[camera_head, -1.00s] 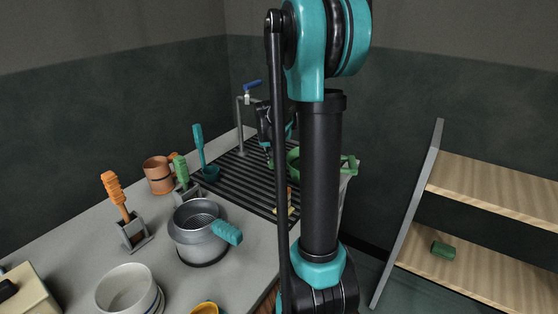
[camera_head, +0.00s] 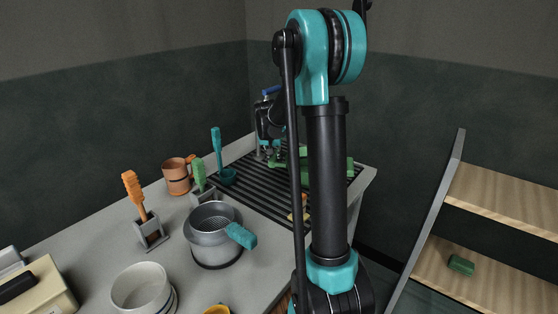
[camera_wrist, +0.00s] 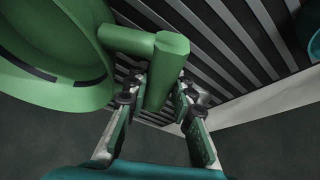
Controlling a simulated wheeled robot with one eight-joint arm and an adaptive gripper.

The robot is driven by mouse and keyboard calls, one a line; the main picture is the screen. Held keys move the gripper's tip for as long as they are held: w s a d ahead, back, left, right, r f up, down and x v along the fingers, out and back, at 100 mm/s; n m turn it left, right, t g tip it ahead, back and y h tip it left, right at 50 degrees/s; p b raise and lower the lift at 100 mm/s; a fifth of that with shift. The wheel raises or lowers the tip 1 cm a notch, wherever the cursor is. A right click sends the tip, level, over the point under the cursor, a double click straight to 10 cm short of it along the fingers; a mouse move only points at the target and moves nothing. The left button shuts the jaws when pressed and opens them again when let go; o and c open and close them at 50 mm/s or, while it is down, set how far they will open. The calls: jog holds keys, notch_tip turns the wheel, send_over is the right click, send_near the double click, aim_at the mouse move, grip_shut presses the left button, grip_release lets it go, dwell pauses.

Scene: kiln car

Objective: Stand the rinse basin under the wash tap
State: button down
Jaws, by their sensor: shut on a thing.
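The rinse basin is the green round vessel with bar handles; it fills the upper left of the wrist view (camera_wrist: 60,60). My gripper (camera_wrist: 156,90) is shut on one of its green handles (camera_wrist: 166,70). In the head view the basin (camera_head: 350,166) is at the far end of the counter over the black slatted rack (camera_head: 258,193), partly hidden behind my arm. Whether it touches the slats is unclear. The wash tap's blue lever (camera_head: 271,90) shows at the back; its spout is mostly hidden by my wrist.
A teal ladle (camera_head: 216,142) stands at the rack's left edge. An orange mug (camera_head: 177,178), green and orange handled tools, a grey pot (camera_head: 212,240) and a white bowl (camera_head: 140,287) stand nearer. A wooden shelf (camera_head: 490,265) is at right.

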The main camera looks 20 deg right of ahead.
jog(key=shift+w+a, duration=0.75)
jog(key=shift+w, duration=0.25)
jog(key=shift+w+a, duration=0.75)
jog(key=shift+w, duration=0.25)
jog(key=shift+f, duration=0.4)
jog(key=c, duration=1.2)
grip_release()
jog(key=shift+v, duration=3.95)
